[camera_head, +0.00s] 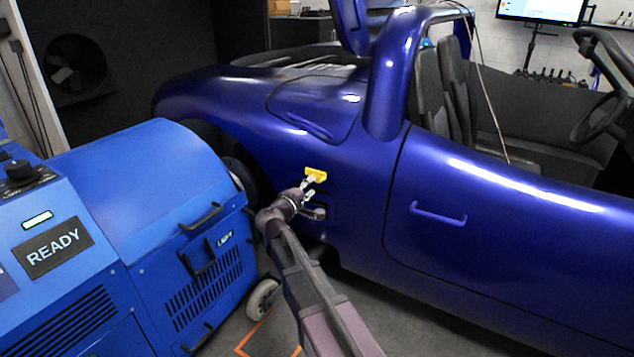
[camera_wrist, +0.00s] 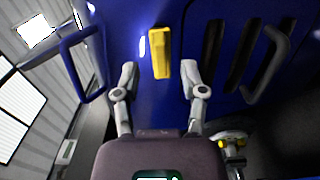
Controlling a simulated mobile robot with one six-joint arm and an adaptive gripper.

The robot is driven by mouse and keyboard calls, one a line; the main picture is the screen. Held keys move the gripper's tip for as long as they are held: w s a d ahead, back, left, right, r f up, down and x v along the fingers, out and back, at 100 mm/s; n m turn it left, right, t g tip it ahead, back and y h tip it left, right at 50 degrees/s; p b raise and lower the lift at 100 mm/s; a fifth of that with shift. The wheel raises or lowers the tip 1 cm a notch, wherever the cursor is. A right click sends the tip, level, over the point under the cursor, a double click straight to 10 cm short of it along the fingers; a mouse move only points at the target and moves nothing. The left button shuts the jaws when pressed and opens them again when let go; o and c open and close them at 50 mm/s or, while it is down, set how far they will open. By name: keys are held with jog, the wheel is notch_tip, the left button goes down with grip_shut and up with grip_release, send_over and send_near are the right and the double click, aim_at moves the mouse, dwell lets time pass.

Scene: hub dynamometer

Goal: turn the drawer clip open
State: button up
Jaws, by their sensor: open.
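The yellow clip (camera_head: 316,174) sits on the blue side of the car, just above a dark slotted panel. In the wrist view the yellow clip (camera_wrist: 161,52) is a narrow bar, with its long side running up and down the picture. My gripper (camera_head: 310,184) is close to the clip in the head view. In the wrist view my gripper (camera_wrist: 160,78) is open, one finger on each side of the clip's line. The clip shows just beyond the fingertips, and I see no contact. The slotted panel (camera_wrist: 242,50) with a bar handle (camera_wrist: 267,65) is to its right.
A blue dynamometer cabinet (camera_head: 150,190) with handles and a READY display (camera_head: 53,248) stands left of my arm. The car door handle (camera_head: 438,213) juts out to the right. A caster wheel (camera_head: 264,299) rests on the floor below. Free room lies before the car side.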

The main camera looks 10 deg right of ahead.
jog(key=shift+v, duration=2.5)
jog(key=s+d+f+m+g+y+p, duration=0.3)
jog(key=s+d+f+m+g, duration=0.15)
jog(key=s, duration=0.35)
jog(key=s+d+f+m+g+y+p, duration=0.3)
jog(key=s+d+f+g, duration=0.25)
jog(key=s, duration=0.25)
jog(key=s+a+r+m+g+y+p, duration=0.1)
jog(key=s+a+m+g+y+p, duration=0.2)
jog(key=s+y, duration=0.4)
notch_tip(320, 180, up, 38)
jog(key=s+n+h+p, duration=0.1)
jog(key=p, duration=3.7)
jog(key=shift+f, duration=0.15)
